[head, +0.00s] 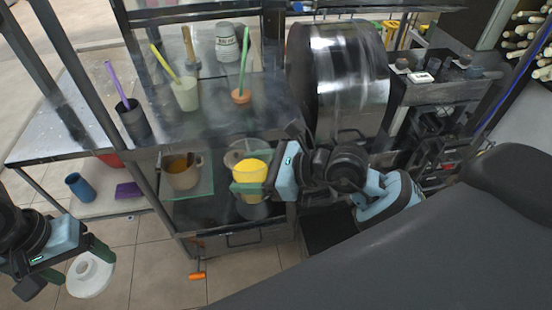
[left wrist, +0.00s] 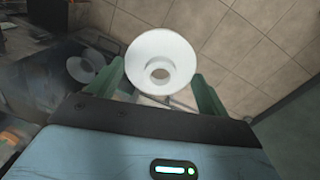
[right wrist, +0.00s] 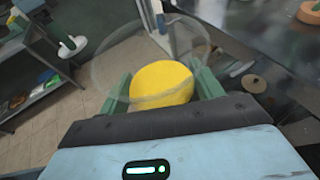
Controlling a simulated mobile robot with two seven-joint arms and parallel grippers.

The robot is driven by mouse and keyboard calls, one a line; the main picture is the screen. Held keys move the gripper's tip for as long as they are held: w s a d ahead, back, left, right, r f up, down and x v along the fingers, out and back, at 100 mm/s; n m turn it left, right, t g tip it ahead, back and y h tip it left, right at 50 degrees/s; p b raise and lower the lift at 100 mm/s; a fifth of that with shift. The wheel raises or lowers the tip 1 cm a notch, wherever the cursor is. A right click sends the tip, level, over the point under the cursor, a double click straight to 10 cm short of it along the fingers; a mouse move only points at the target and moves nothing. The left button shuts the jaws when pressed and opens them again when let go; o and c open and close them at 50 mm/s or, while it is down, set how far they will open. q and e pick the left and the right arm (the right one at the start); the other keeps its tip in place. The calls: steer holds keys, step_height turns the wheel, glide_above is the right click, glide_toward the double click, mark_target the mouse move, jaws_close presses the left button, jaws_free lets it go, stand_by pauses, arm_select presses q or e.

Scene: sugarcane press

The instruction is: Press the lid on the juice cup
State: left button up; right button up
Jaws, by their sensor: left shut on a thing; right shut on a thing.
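The white round lid (head: 88,277), with a raised ring and a hole in its middle, is in my left gripper (head: 78,262) at the lower left of the head view. In the left wrist view the lid (left wrist: 162,50) sits between the two green fingers. My right gripper (head: 255,182) is shut on the juice cup (head: 250,171), which shows yellow juice. In the right wrist view the cup (right wrist: 160,85) has a clear wall and wide clear rim, with no lid on it. Lid and cup are well apart.
A metal frame stand holds several cups with coloured sticks on its upper shelf (head: 210,125). A brown mug (head: 182,172) stands on a lower shelf. A large shiny drum (head: 340,75) stands behind my right arm. Open tiled floor (head: 150,265) lies between the grippers.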

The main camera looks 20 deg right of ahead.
steer(key=a+n+g+y, duration=0.2)
steer(key=a+n+g, duration=0.1)
steer(key=a, duration=0.4)
steer(key=shift+w+a+f+n+g, duration=0.15)
steer(key=shift+w+f+n+g, duration=0.15)
steer(key=shift+w+f+g, duration=0.15)
arm_select(q)
steer(key=w+d+r+n, duration=0.45)
steer(key=w+d, duration=0.35)
steer(key=d, duration=0.5)
steer(key=w+d+r+n, duration=0.3)
steer(key=w+d+r, duration=0.2)
steer(key=w+d, duration=0.5)
steer(key=s+d+r+m, duration=0.2)
steer(key=s+r, duration=0.1)
steer(key=s, duration=0.3)
steer(key=s+d+r+m, duration=0.1)
steer(key=s+r+m, duration=0.2)
steer(key=s+r, duration=0.1)
steer(key=shift+s+d+r+y, duration=0.2)
steer(key=shift+s+d+y, duration=0.2)
steer(key=shift+s, duration=0.5)
steer(key=shift+f, duration=0.15)
steer(key=shift+f, duration=1.85)
